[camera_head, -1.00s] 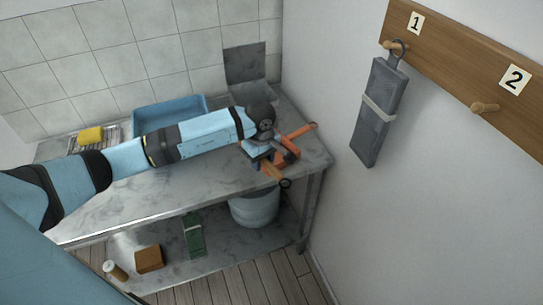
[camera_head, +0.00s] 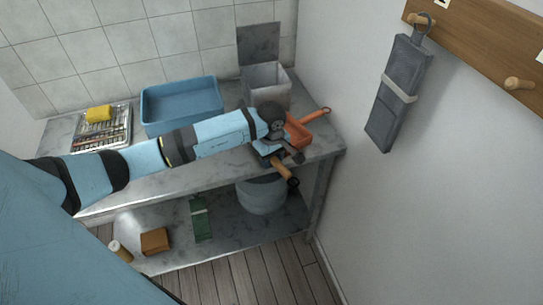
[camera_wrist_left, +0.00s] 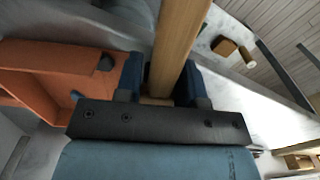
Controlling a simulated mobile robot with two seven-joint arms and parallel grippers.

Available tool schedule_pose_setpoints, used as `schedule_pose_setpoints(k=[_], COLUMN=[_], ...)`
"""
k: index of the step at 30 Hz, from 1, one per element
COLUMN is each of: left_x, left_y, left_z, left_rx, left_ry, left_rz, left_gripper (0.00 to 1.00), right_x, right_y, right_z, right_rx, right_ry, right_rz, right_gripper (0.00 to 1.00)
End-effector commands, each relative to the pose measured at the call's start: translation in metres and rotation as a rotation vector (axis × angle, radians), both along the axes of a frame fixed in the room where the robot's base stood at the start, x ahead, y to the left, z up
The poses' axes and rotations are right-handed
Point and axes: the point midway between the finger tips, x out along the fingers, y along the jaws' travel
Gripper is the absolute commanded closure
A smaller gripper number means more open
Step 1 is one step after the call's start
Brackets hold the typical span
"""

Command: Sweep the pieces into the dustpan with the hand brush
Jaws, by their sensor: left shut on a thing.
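My left gripper (camera_head: 270,157) is shut on the wooden handle of the hand brush (camera_head: 284,173), near the front right of the worktop. The handle points toward the front edge and has a dark end. In the left wrist view the handle (camera_wrist_left: 180,40) runs up between the blue fingers; the bristles are hidden. The orange dustpan (camera_head: 318,130) lies on the worktop just right of the gripper, its handle toward the wall. It also shows at the left of the wrist view (camera_wrist_left: 40,55), with small dark bits over it that I cannot identify. My right gripper is not in view.
A blue tub (camera_head: 181,104), a grey bin (camera_head: 266,84) and a rack (camera_head: 103,132) with a yellow sponge (camera_head: 99,114) stand at the back. A bucket (camera_head: 262,196), green item (camera_head: 201,220) and brown box (camera_head: 155,241) are below. A grey item (camera_head: 398,95) hangs on the wall.

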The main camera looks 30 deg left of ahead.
Motion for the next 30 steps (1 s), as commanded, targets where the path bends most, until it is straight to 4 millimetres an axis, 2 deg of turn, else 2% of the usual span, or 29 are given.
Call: schedule_pose_setpoints(k=[30], left_x=[0.017], left_y=[-0.008], left_z=[0.001], left_rx=[-0.001], left_ry=[-0.002], left_rz=[0.001], left_gripper=[0.88], right_x=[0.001], right_y=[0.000], right_z=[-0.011], right_rx=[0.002], right_ry=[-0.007], right_rz=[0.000], right_gripper=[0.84])
